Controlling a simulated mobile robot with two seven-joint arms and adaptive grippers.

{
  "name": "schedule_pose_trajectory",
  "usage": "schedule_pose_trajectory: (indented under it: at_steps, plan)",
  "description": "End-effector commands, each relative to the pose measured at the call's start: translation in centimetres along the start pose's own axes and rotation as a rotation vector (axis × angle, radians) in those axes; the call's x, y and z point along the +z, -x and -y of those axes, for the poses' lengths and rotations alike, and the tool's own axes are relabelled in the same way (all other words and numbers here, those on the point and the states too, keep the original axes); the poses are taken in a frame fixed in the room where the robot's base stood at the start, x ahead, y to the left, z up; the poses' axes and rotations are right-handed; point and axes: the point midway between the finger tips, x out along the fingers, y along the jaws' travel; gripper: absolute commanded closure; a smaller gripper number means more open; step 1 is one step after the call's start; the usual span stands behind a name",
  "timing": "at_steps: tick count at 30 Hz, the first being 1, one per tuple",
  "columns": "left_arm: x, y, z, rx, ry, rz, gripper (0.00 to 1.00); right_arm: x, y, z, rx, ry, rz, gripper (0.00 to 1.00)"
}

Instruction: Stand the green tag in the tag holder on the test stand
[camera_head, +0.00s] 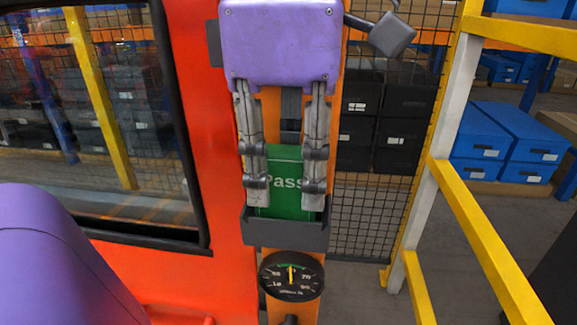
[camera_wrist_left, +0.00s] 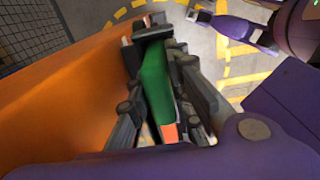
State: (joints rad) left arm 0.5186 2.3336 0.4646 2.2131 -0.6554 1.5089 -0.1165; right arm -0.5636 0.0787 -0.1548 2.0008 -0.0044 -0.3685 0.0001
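The green tag (camera_head: 284,197), lettered "Pass", stands about upright at the dark grey tag holder (camera_head: 285,232) on the orange post of the test stand. Its lower edge is hidden behind the holder's front wall. A dark part shows behind, above the tag. In the left wrist view the green tag (camera_wrist_left: 155,80) is seen nearly edge-on, between the fingers of my left gripper (camera_wrist_left: 160,75), which look closed on it.
A round black gauge (camera_head: 291,276) sits on the post below the holder. A red panel with a window (camera_head: 95,110) is close on the left. A yellow railing (camera_head: 480,235) stands at right. Black boxes (camera_head: 365,130) and blue boxes (camera_head: 490,140) lie behind.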

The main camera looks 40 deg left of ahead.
Motion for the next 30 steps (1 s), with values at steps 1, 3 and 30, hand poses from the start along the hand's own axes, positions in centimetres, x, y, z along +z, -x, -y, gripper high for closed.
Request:
schedule_pose_trajectory:
  at_steps: [1, 3, 30]
  plan:
    - [0.0, 0.0, 0.0, -0.001, 0.000, -0.001, 0.74, -0.2, -0.1, 0.0, -0.001, 0.001, -0.004, 0.60]
    - [0.0, 0.0, 0.0, -0.001, 0.000, 0.000, 0.65, -0.4, -0.2, 0.1, -0.001, 0.001, -0.007, 0.60]
    - [0.1, 10.1, 0.0, 0.002, 0.001, 0.000, 0.63, 0.3, 0.4, 0.0, 0.003, -0.004, 0.006, 0.60]
